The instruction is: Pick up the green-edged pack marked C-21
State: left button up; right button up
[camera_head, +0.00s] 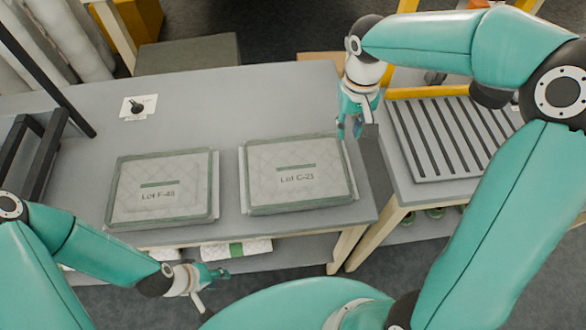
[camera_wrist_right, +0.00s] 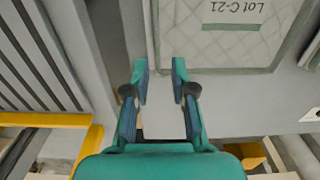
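The pack marked Lot C-21 (camera_head: 297,193) lies flat on the grey table, pale and quilted with green edges.
A similar pack marked Lot F-43 (camera_head: 160,203) lies to the left, a narrow gap away. A card with a black knob (camera_head: 138,107) lies behind; the table's back middle is free.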

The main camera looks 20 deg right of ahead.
send_over(344, 161)
jog(key=f, duration=0.6)
jog(key=shift+w+f, duration=0.25)
jog(key=shift+s+f+p, duration=0.15)
jog(key=shift+f+p, duration=0.05)
jog(key=shift+f, duration=1.15)
jog(key=shift+s+f+p, duration=0.1)
jog(key=shift+f+p, duration=0.05)
jog(key=shift+f, duration=1.15)
jog(key=shift+c, duration=0.2)
